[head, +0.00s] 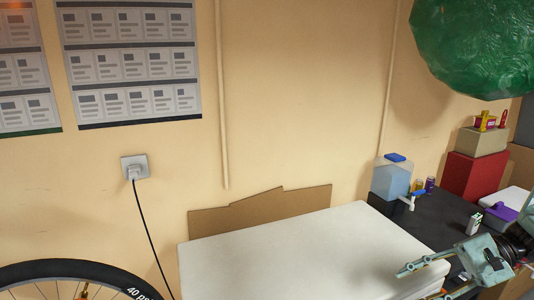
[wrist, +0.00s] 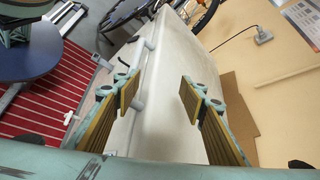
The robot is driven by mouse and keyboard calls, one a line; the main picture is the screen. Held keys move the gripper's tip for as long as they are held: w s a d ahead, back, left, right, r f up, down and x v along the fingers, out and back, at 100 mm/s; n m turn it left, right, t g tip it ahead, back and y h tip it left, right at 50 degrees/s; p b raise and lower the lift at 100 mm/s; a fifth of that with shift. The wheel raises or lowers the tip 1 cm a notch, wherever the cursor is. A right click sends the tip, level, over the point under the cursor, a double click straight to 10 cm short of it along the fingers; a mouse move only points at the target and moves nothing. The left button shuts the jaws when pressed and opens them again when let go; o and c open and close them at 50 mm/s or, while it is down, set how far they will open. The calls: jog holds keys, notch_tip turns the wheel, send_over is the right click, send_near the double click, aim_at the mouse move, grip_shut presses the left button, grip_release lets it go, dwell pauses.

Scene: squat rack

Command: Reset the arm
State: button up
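My gripper (head: 418,281) is at the lower right of the head view, beside the right end of a white flat-topped surface (head: 300,255). In the wrist view my gripper (wrist: 158,95) shows two fingers well apart, with nothing between them. The white surface (wrist: 175,70) lies beyond the fingers in that view. Part of the arm is cut off by the right edge of the head view.
A dark table (head: 432,220) at the right holds a water container (head: 391,178) and small items. A red box (head: 474,175) stands behind. A wheel (head: 75,268) and a plugged cable (head: 150,235) are at left.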

jog(key=s+a+r+n+g+h, duration=0.25)
jog(key=s+a+r+h, duration=0.3)
jog(key=a+r, duration=0.65)
jog(key=s+a+r+n+t+h, duration=0.3)
jog(key=s+r, duration=0.5)
jog(key=s, duration=0.3)
jog(key=s+a+r+n+t+h+p, duration=0.1)
jog(key=s+a+r+n+t+h, duration=0.2)
jog(key=s+r, duration=0.5)
jog(key=shift+s+a+n+h, duration=0.6)
jog(key=shift+s+a, duration=0.4)
jog(key=shift+s, duration=0.45)
